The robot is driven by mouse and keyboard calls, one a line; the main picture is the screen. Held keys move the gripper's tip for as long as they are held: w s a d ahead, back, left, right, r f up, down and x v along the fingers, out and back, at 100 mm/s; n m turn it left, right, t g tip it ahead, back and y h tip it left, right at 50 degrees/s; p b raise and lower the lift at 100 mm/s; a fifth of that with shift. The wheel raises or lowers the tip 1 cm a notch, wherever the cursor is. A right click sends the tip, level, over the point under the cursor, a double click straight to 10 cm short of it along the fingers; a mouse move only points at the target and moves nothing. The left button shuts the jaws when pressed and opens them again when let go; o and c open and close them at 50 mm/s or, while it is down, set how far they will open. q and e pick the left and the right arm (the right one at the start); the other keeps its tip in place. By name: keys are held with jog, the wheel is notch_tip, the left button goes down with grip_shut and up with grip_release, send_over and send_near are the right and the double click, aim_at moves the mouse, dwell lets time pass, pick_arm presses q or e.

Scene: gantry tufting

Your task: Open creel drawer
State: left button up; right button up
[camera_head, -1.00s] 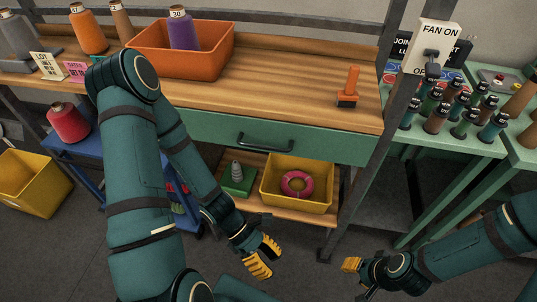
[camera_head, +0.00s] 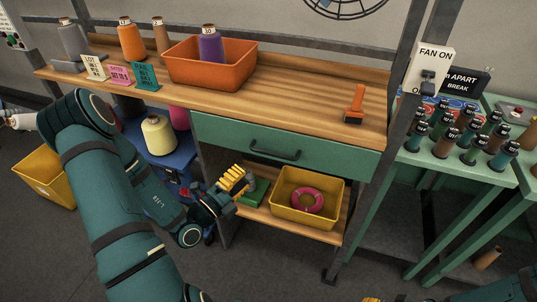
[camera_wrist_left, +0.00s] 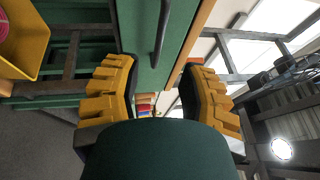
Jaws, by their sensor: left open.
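The green creel drawer (camera_head: 338,160) sits under the wooden tabletop, its front looking flush and closed. Its dark bar handle (camera_head: 275,150) is at the middle of the front. My left gripper (camera_head: 236,180) is below and left of the handle in the head view, in front of the lower shelf. In the left wrist view the gripper (camera_wrist_left: 156,70) is open and empty. There the handle (camera_wrist_left: 161,35) lies ahead of the gap between its fingers, apart from them, with the drawer front (camera_wrist_left: 140,25) behind. Only a sliver of my right gripper (camera_head: 372,299) shows at the bottom edge.
A yellow bin (camera_head: 285,212) with a pink ring (camera_head: 308,200) stands on the lower shelf (camera_head: 300,232). An orange bin (camera_head: 190,75) and an orange-handled tool (camera_head: 355,105) are on the tabletop. A frame post (camera_head: 385,140) stands right of the drawer. A blue cart (camera_head: 180,160) is at left.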

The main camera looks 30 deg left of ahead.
aim_at(268, 152)
pick_arm(q)
jog(key=b+x, duration=0.1)
jog(key=x, duration=1)
jog(key=shift+d, duration=0.1)
jog(key=shift+s, duration=0.1)
grip_shut()
